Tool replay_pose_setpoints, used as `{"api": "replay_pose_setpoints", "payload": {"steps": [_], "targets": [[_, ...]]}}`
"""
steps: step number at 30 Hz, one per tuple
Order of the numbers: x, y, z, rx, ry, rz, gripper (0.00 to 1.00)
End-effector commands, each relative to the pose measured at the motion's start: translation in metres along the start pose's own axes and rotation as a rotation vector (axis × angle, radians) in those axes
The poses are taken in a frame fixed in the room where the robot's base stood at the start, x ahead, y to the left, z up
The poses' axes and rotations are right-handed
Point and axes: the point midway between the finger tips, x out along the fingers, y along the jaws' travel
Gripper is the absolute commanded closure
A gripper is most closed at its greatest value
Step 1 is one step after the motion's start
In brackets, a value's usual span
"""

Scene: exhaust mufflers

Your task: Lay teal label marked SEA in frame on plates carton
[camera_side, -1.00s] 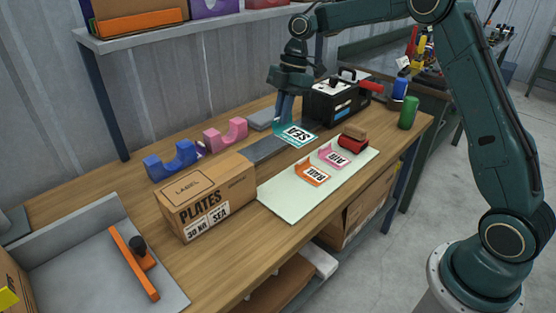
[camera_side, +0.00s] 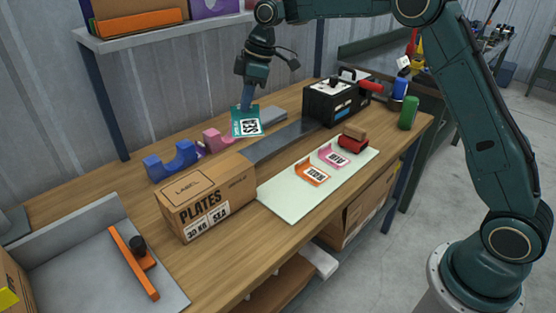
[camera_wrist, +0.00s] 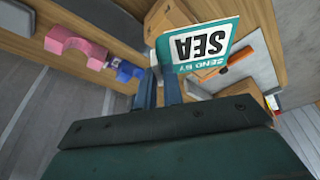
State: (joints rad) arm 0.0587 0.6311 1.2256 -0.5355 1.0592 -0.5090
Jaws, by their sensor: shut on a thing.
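The teal label marked SEA (camera_side: 246,124) is held in the air above the back half of the bench, and it fills the upper middle of the wrist view (camera_wrist: 203,48). My gripper (camera_side: 246,104) is shut on one edge of this label. In the wrist view its fingers (camera_wrist: 160,91) reach to the label's edge. The plates carton (camera_side: 207,200) stands closed on the bench, to the left of and nearer than the gripper. Its top has a printed frame with the word LABEL (camera_side: 187,187). In the wrist view the carton is partly hidden behind the label.
A pale mat (camera_side: 310,191) holds an orange RAIL label (camera_side: 312,174) and a pink AIR label (camera_side: 334,155). Pink (camera_side: 216,138) and blue (camera_side: 172,161) cradles stand along the back. A black machine (camera_side: 335,102) is at right. A grey tray (camera_side: 80,270) lies at left.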

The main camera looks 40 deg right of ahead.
Motion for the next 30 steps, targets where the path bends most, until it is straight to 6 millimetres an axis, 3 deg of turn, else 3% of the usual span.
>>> {"api": "replay_pose_setpoints", "payload": {"steps": [9,15,22,30], "targets": [[-0.017,-0.025,-0.068,0.389,0.003,0.122,1.0],[-0.026,-0.044,-0.1,0.599,0.001,0.185,1.0],[-0.035,-0.065,-0.124,0.777,0.001,0.238,1.0],[-0.041,-0.078,-0.137,0.884,-0.001,0.273,1.0]]}}
